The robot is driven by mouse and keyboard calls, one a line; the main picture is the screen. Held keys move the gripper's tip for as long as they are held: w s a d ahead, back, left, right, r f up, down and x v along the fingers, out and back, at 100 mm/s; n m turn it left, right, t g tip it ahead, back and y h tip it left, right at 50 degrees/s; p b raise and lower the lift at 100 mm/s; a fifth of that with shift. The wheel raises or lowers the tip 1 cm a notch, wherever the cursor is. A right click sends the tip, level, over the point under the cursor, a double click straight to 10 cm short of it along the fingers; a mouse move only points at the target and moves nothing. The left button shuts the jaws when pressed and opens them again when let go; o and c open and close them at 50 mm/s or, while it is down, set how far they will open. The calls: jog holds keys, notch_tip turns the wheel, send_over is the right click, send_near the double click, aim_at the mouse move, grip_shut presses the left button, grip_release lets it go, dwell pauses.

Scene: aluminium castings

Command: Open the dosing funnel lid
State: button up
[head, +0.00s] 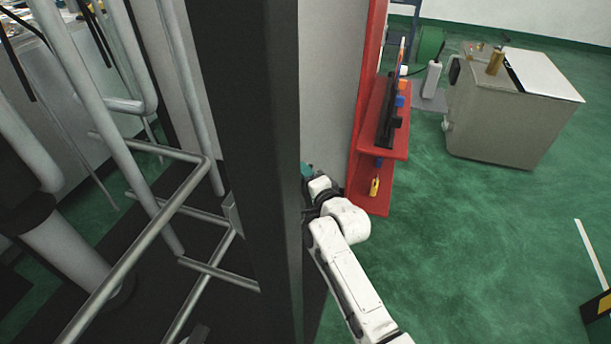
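No dosing funnel or lid can be made out in the head view. My white arm reaches up from the bottom edge, right of a dark upright post (247,150). Its wrist end is beside the post and in front of a pale panel (328,80). My gripper's fingers are hidden behind the wrist and the post, so I cannot tell whether they are open or shut or hold anything. A small teal part shows at the arm's far end, partly hidden by the post.
A red shelf rack (372,190) with small items stands close right of my arm's end. Metal tube railings (150,235) fill the left. A beige cabinet (510,115) stands at the back right. The green floor (480,240) between is clear.

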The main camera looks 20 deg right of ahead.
grip_shut()
jog(key=shift+a, duration=0.1)
dwell(0.4)
